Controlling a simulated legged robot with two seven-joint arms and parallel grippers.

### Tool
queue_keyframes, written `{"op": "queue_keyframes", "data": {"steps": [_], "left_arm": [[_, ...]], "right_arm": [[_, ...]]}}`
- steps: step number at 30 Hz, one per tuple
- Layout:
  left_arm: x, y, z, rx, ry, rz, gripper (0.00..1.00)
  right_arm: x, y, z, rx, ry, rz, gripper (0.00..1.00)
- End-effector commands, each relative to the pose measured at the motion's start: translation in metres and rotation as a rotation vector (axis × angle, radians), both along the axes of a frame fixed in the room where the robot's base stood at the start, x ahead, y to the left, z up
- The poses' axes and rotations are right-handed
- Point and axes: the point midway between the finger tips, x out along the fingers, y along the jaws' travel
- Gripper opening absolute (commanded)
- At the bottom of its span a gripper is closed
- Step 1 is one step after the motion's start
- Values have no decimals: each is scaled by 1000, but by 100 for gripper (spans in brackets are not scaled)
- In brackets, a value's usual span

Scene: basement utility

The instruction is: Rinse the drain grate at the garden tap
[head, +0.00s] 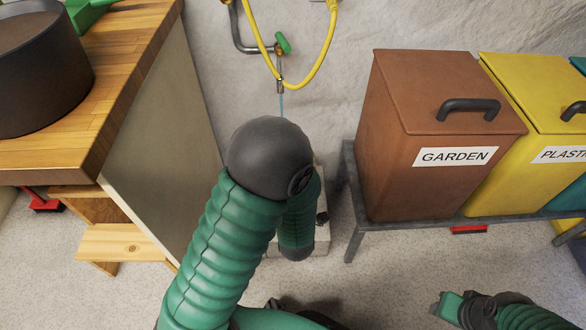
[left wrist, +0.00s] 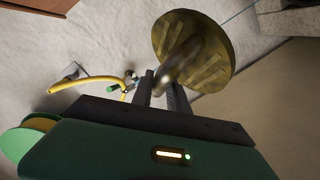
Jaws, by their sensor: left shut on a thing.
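The drain grate (left wrist: 222,58) is a round brass disc with a ribbed face and a blurred handle in its middle. My left gripper (left wrist: 162,88) is shut on this handle in the left wrist view. In the head view my green left arm hides the grate and left gripper. The garden tap (head: 281,45) has a green handle and sits on the back wall, with a thin bluish stream below it. It also shows small in the left wrist view (left wrist: 128,84), left of the grate. My right gripper (head: 452,306) is at the lower right, its jaws unclear.
A yellow hose (head: 324,62) loops at the tap. A brown GARDEN bin (head: 420,95) and a yellow PLASTIC bin (head: 520,100) stand on a grey bench (head: 400,228) at right. A wooden counter (head: 135,55) with a dark pot (head: 42,75) is at left.

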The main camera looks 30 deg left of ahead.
Motion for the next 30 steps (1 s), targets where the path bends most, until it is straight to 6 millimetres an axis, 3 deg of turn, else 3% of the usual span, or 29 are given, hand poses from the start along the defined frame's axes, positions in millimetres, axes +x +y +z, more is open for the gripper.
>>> {"op": "queue_keyframes", "data": {"steps": [1, 12, 30], "left_arm": [[2, 1, -5, 0, -6, 1, 0], [9, 8, -7, 1, -6, -4, 0], [70, 46, -17, 2, -3, -4, 0]], "right_arm": [[0, 0, -13, 0, 0, 0, 41], [0, 0, -58, 0, 1, 0, 41], [0, 0, -64, 0, 1, 0, 41]]}}
